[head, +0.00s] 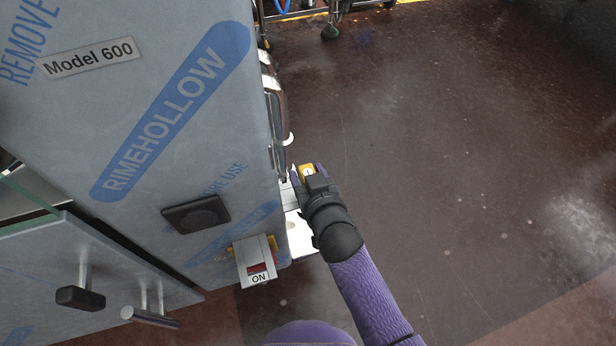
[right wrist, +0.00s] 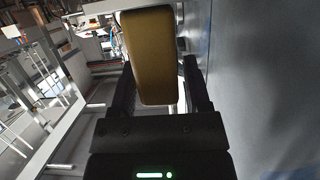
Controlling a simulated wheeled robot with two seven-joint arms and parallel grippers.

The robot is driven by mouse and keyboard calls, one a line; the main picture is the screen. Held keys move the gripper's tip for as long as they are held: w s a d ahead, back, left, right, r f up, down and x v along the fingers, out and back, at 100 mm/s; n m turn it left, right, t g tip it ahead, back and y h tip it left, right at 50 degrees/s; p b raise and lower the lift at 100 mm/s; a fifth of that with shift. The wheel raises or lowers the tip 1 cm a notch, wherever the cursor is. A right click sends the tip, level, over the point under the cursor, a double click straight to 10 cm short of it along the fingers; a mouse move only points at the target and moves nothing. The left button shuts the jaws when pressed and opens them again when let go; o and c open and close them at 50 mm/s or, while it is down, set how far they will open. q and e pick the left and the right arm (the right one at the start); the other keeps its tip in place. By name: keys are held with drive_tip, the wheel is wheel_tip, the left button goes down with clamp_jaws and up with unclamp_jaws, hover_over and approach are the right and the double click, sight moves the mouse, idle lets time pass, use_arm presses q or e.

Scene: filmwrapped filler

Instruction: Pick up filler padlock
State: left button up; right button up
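The yellow-brass padlock (head: 307,172) is beside the right edge of the film-wrapped filler (head: 150,190). My right gripper (head: 308,174) is at it, with one finger on each side of its body. In the right wrist view the padlock's smooth brass body (right wrist: 152,55) stands between the two dark fingers of my right gripper (right wrist: 160,75). A narrow gap shows between the body and the right finger, so the gripper looks open around it. The padlock's shackle and what it hangs on are hidden. My left gripper is not in view.
A wheeled frame (head: 330,20) stands at the top. The dark red floor (head: 470,150) to the right is clear.

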clamp_jaws()
drive_tip(key=shift+r, duration=0.1)
